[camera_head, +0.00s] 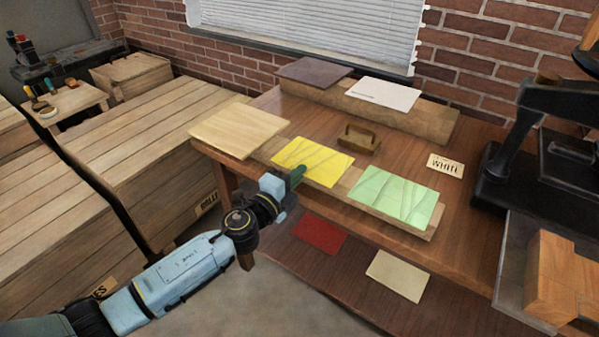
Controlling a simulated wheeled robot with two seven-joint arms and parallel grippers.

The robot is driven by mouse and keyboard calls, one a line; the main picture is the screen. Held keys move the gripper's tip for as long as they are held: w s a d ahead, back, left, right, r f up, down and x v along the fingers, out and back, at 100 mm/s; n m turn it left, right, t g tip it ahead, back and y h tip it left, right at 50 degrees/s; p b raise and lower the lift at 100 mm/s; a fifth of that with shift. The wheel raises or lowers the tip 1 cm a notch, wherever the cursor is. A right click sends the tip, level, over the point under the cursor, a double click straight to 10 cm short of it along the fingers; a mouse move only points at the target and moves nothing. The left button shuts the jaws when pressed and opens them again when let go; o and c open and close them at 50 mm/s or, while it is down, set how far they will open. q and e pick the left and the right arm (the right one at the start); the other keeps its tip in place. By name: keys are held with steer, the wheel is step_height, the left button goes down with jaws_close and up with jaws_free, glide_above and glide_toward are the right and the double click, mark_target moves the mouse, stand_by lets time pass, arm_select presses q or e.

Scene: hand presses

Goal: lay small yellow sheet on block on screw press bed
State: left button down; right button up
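The yellow sheet (318,160), marked with thin lines, lies on a low wooden board (352,181) on the table. My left gripper (299,171) is at the near edge of the yellow sheet, with its dark green fingers overlapping that edge in the picture. I cannot tell whether the fingers are open or shut on the sheet. A black press (519,140) stands at the right, partly cut off by the frame. An orange-brown wooden block (556,270) sits on a grey bed (514,262) at the lower right. My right gripper is out of view.
A light green sheet (397,195) lies right of the yellow one. A brass-coloured handled tool (360,139) and a "WHITE" card (445,166) lie behind. Dark (314,71) and white (384,93) sheets rest on a rear ledge. Red (319,234) and cream (398,275) sheets lie on the lower shelf.

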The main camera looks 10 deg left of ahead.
arm_select(q)
step_height(320, 180, up, 3)
steer(key=p, duration=0.3)
steer(key=shift+r, duration=0.15)
steer(key=shift+f, duration=0.2)
steer(key=shift+s+a+r+p, duration=0.2)
steer(key=shift+s+r+p, duration=0.15)
steer(key=shift+s, duration=0.2)
steer(key=shift+s+a+r+p, duration=0.2)
steer(key=shift+s+p, duration=0.1)
steer(key=shift+s, duration=0.2)
steer(key=r+b+v, duration=0.1)
steer(key=r+v, duration=0.1)
steer(key=v, duration=1.7)
steer(key=shift+s+b, duration=0.4)
steer(key=shift+a+r, duration=0.1)
